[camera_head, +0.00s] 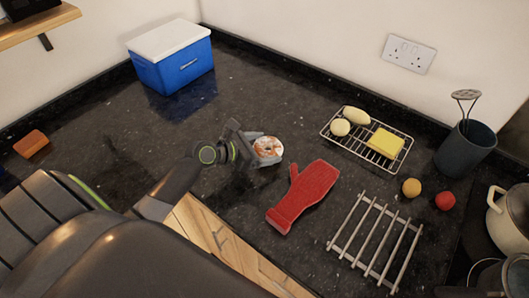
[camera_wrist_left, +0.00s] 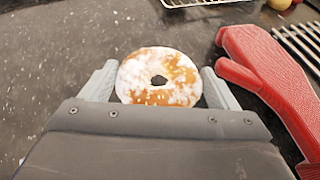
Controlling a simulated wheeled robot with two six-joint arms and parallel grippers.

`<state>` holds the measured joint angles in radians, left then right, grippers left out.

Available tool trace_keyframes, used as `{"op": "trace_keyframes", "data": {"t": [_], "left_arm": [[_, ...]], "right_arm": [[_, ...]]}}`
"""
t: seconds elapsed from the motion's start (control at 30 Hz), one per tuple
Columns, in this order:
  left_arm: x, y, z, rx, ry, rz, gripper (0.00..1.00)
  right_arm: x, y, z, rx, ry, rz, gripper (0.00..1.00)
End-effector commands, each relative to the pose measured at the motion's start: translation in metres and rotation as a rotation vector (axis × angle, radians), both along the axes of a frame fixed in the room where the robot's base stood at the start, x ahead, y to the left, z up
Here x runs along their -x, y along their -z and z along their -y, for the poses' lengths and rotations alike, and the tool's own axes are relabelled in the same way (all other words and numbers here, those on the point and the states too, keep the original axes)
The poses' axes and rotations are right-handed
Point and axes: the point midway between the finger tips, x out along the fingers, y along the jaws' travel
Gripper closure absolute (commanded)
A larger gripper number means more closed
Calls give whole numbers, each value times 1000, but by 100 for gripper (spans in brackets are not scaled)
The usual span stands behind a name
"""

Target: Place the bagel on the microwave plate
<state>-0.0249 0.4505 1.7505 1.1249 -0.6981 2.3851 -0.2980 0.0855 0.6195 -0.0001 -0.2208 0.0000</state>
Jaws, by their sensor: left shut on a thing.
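The bagel (camera_head: 267,147) is round and golden brown with white topping and a dark hole. It also shows in the left wrist view (camera_wrist_left: 159,77), between the two grey fingers. My left gripper (camera_head: 266,152) is shut on the bagel, with one finger at each side of it. The bagel is low over the dark counter, left of the red oven mitt. I cannot tell whether it touches the counter. I see no microwave plate in either view. My right gripper is not in view.
The red oven mitt (camera_head: 304,195) lies close to the bagel's right. A wire rack (camera_head: 361,152) with food and a slatted metal trivet (camera_head: 377,243) lie farther right. A blue cooler (camera_head: 172,60) stands at the back left. The counter between cooler and gripper is mostly clear.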

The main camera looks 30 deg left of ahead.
Motion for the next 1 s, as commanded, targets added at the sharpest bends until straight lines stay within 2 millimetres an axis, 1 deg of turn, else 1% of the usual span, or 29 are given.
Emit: {"op": "trace_keyframes", "data": {"t": [0.03, 0.13, 0.33, 0.53, 0.57, 0.67, 0.87, 0.97, 1.0], "left_arm": [[0, 10, 0, 2, -2, -4, 23], [0, 20, 0, 2, -1, -1, 23], [0, 21, 0, -1, -1, 1, 24], [0, 24, 0, 0, 0, 0, 24], [0, 24, 0, -1, 0, 0, 14], [0, 23, 0, -1, 0, 0, 1], [0, 23, 0, -1, 0, 0, 0], [0, 20, 0, -2, 1, 1, 0], [3, 20, -3, -3, 0, -1, 0]], "right_arm": [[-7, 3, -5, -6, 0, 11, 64], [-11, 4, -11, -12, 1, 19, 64], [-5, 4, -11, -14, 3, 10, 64], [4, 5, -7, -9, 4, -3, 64], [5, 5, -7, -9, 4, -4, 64], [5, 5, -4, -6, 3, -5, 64], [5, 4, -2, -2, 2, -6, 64], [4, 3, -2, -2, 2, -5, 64], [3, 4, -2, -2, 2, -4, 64]]}}
